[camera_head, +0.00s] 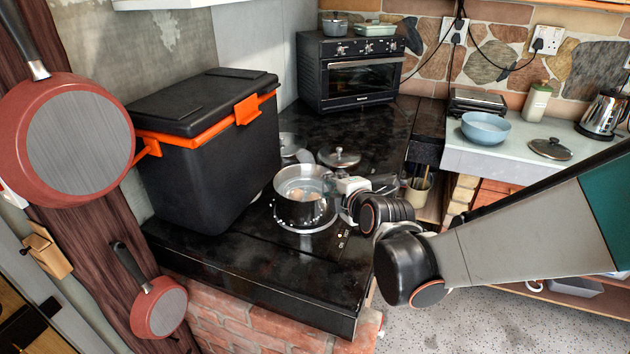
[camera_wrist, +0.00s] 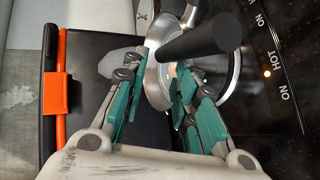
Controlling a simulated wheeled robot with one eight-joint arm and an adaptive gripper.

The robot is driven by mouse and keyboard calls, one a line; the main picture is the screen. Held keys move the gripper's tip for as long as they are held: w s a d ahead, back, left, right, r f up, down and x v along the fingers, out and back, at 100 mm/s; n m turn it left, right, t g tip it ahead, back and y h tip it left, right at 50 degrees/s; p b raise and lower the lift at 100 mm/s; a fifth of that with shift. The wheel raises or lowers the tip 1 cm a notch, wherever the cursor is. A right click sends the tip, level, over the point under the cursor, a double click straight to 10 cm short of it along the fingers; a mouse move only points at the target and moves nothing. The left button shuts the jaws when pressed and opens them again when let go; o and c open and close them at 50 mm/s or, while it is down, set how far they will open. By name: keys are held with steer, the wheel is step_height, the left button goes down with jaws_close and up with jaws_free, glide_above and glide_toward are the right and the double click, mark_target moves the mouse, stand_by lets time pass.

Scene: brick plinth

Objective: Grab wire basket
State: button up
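A shiny metal pot (camera_head: 301,177) stands on the black stove top, with pale and orange-brown contents inside. I cannot make out clear wire mesh, so I cannot tell the wire basket from the pot. My gripper (camera_head: 335,187) is at the pot's right side, low over the stove. In the wrist view my gripper (camera_wrist: 160,80) has its green-padded fingers spread, with a gap between them. A thick black handle (camera_wrist: 205,37) crosses beyond the fingertips, over the round metal rim (camera_wrist: 152,85). The fingers hide part of the rim, and I see no closed grip.
A large black cooler box (camera_head: 215,150) with orange trim stands close left of the pot. A lidded pot (camera_head: 339,157) is behind it. A black oven (camera_head: 350,68) stands at the back. Two red pans hang at left. A blue bowl (camera_head: 486,128) sits on the right counter.

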steer(key=b+x, duration=0.1)
steer(key=x, duration=0.3)
steer(key=shift+w, duration=0.1)
jaws_close()
